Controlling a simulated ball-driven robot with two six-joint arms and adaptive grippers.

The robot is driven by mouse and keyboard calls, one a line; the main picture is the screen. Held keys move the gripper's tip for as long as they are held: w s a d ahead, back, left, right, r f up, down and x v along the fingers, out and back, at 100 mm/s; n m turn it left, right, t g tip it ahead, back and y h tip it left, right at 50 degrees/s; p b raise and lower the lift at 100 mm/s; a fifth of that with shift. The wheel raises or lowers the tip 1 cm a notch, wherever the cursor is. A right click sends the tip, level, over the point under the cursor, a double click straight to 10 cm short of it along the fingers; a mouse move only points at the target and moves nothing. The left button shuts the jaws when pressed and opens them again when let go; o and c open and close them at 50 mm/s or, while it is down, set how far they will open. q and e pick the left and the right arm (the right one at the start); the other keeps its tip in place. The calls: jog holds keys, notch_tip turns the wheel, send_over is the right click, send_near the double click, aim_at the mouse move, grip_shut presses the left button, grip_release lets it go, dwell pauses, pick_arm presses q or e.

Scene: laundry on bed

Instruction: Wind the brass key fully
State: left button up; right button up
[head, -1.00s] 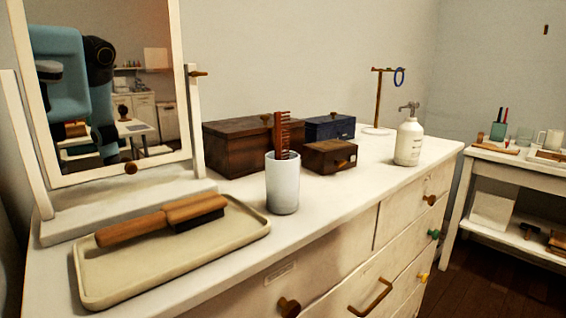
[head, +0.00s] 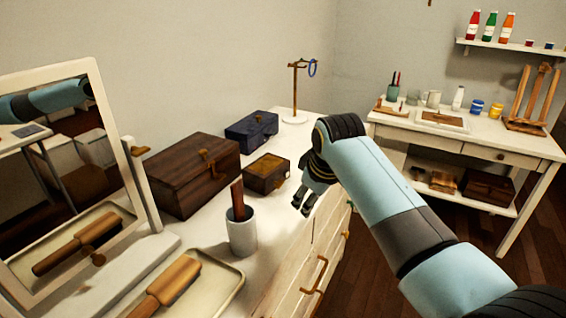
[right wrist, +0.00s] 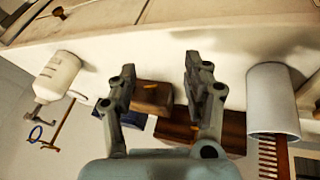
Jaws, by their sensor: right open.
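A small wooden box (head: 267,173) sits on the white dresser, with a small brass piece on its front and a pale spot at its right side. I cannot tell for sure which is the brass key. In the right wrist view the box (right wrist: 153,96) lies beyond the fingers, with a small yellow piece on it. My right gripper (head: 302,209) is open and empty above the dresser's front edge, to the right of and nearer than the small box. Its parted fingers (right wrist: 160,72) also show in the right wrist view. My left gripper is not in view.
A larger dark box (head: 190,185) with a brass clasp and a blue box (head: 251,129) stand close by. A white cup (head: 242,236) with a comb, a brush (head: 168,285) on a tray and a mirror are nearer left.

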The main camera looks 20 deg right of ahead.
jog(key=n, duration=0.2)
send_near(281, 185)
jog(key=s+r, duration=0.2)
jog(key=b+x, duration=0.1)
jog(key=x, duration=0.5)
jog(key=b+x, duration=0.1)
jog(key=x, duration=0.2)
jog(key=shift+w+r+b, duration=0.1)
jog(key=shift+w+b, duration=0.25)
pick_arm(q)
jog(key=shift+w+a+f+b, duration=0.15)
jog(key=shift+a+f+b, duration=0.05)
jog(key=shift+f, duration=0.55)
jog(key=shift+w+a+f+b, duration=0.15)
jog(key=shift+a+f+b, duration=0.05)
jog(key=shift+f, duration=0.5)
pick_arm(e)
jog(key=shift+w+f, duration=0.4)
jog(key=shift+f, duration=0.2)
jog(key=shift+d, duration=0.1)
grip_shut()
